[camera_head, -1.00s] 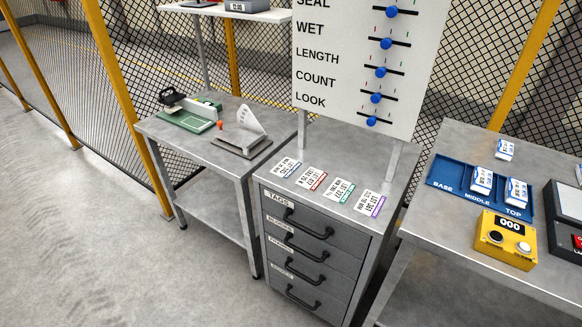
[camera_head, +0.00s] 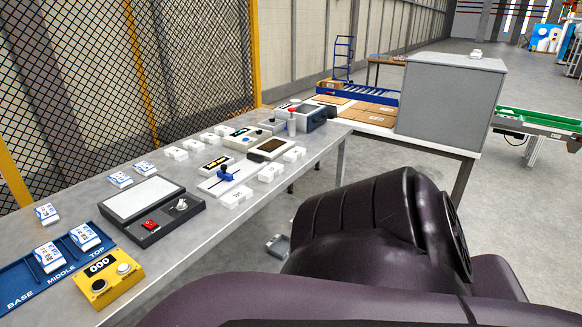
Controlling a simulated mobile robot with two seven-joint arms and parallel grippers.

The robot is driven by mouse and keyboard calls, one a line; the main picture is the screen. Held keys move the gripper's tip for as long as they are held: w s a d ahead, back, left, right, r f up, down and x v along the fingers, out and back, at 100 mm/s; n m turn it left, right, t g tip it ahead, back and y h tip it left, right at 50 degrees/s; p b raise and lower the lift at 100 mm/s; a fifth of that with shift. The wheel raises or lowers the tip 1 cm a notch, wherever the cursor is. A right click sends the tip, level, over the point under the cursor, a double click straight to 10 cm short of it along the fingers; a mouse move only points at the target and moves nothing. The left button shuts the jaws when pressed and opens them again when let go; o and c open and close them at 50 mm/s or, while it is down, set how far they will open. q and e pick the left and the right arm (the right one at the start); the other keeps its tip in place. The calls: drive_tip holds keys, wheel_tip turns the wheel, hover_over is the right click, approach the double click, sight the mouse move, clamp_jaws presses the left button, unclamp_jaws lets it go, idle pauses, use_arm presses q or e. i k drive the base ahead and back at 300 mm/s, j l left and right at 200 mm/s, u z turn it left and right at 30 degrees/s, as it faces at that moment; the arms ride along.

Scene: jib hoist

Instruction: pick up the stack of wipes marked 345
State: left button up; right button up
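Several small white stacks stand on the long grey bench, some at the back (camera_head: 176,153) and some along its front edge (camera_head: 237,197). Their markings are too small to read, so I cannot tell which is marked 345. Blue-and-white packs lie in the middle (camera_head: 48,257) and top (camera_head: 85,237) slots of the blue tray (camera_head: 22,279). Other such packs lie behind the tray (camera_head: 47,213) and farther along the bench (camera_head: 120,179). Neither gripper is in view. A dark arm of mine covers the lower right and hides part of the floor.
On the bench are a yellow counter box (camera_head: 107,279) reading 000, a grey-plated device with a red button (camera_head: 150,224), and a blue-knobbed slider (camera_head: 226,175). A mesh fence runs behind. A large grey cabinet (camera_head: 452,97) stands beyond, on a table with cardboard.

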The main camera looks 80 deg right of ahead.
sight(238, 198)
drive_tip(key=z, duration=1.45)
drive_tip(key=i+l+z, duration=0.25)
drive_tip(key=z, duration=0.15)
drive_tip(key=i+l+z, duration=0.2)
drive_tip(key=z, duration=0.2)
drive_tip(key=i+l, duration=0.15)
drive_tip(key=i, duration=0.2)
